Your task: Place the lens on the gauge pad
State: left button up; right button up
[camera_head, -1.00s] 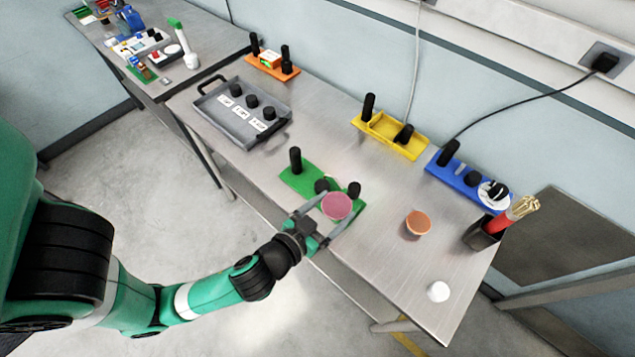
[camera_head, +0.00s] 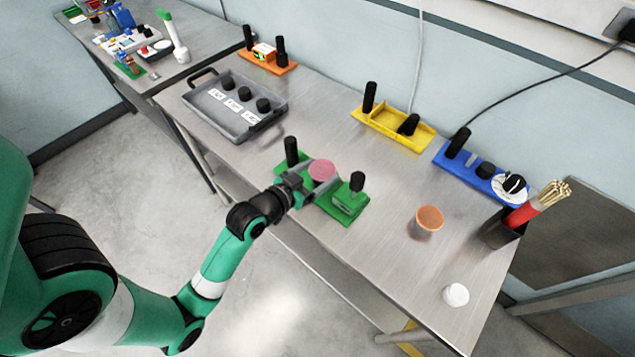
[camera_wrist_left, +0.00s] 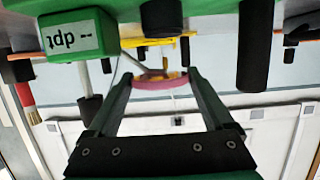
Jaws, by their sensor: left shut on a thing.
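The lens is a pink round disc (camera_head: 322,170), shut between the fingers of my left gripper (camera_head: 313,176). In the left wrist view, the lens shows edge-on as a pink strip (camera_wrist_left: 160,83) between the fingertips. The green gauge fixture (camera_head: 340,213) lies on the table under and beside the gripper, with a tall black post (camera_head: 291,150) and a shorter black-topped part. Its green display box (camera_wrist_left: 75,40) reads "-- dpt", upside down in the wrist view. The lens appears above the fixture; the pad is hidden or cannot be told. My right gripper is not in view.
An orange-topped round piece (camera_head: 430,218) and a white round piece (camera_head: 456,295) stand to the right. Yellow (camera_head: 395,135) and blue (camera_head: 470,170) fixtures line the back, with a dark brush holder (camera_head: 503,232) at right. A grey tray (camera_head: 275,118) is at left.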

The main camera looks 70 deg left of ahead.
aim_at(316, 183)
pick_arm(q)
jog(key=f+b, duration=0.1)
jog(key=f, duration=0.1)
jog(key=a+f+b, duration=0.1)
jog(key=f, duration=0.1)
jog(key=shift+w+f, duration=0.1)
jog(key=shift+w, duration=0.05)
jog(key=shift+f, duration=0.15)
jog(key=o, duration=1.1)
jog(key=shift+s+d+r, duration=0.15)
jog(key=shift+s+r, duration=0.15)
jog(key=shift+s, duration=0.05)
jog(key=p+v, duration=0.2)
jog(key=v, duration=0.9)
jog(key=shift+s+d, duration=0.1)
